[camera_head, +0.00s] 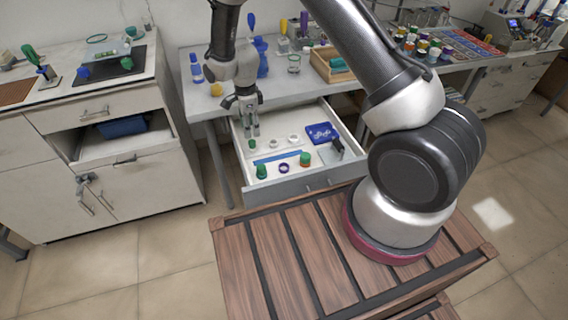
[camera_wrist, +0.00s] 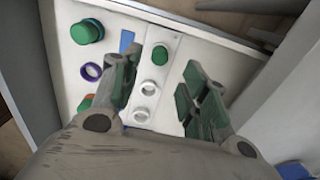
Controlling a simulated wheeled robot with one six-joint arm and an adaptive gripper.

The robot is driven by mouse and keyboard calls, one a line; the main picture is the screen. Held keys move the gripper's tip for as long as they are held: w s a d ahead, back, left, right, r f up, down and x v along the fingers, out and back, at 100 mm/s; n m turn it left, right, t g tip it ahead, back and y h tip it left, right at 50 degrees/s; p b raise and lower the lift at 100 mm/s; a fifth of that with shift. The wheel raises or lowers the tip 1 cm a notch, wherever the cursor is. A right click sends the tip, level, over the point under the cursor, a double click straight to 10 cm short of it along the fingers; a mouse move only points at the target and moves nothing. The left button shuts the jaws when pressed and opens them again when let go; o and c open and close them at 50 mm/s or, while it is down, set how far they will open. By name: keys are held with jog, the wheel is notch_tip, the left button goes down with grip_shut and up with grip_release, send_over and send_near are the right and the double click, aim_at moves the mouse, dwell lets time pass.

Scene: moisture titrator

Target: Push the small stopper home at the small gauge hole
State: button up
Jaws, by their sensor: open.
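My gripper (camera_head: 252,130) points down over the open drawer, its two fingers apart and nothing held between them. In the wrist view its green-padded fingers (camera_wrist: 161,65) frame a small green round piece (camera_wrist: 158,50), which looks like the small stopper. In the head view this small green piece (camera_head: 252,144) shows just below the fingertips. Two white rings (camera_wrist: 149,88) (camera_wrist: 141,115) lie in line with it, on what seems to be a pale plate. I cannot tell which opening is the small gauge hole, or how deep the green piece sits.
The drawer (camera_head: 322,180) also holds green caps (camera_head: 261,171) (camera_head: 304,159), a purple ring (camera_head: 284,168), a blue strip (camera_head: 275,157), a blue block (camera_head: 320,133) and a dark upright piece (camera_head: 337,147). The drawer walls surround the gripper's space. The bench edge is close behind.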

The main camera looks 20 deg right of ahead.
jog(key=shift+r, duration=0.5)
jog(key=shift+r, duration=0.1)
notch_tip(320, 180, up, 12)
jog(key=s+d+r+n+t, duration=0.1)
jog(key=s+d+r+n, duration=0.5)
jog(key=s, duration=0.4)
jog(key=s+d+r+n+t, duration=0.2)
jog(key=s+d+r+n, duration=0.4)
jog(key=s+d+r, duration=0.3)
jog(key=s+d+r+n+t, duration=0.1)
jog(key=s+d+r+n, duration=0.5)
jog(key=s+d+r, duration=0.2)
jog(key=s+r, duration=0.2)
jog(key=s, duration=0.2)
jog(key=shift+r, duration=0.25)
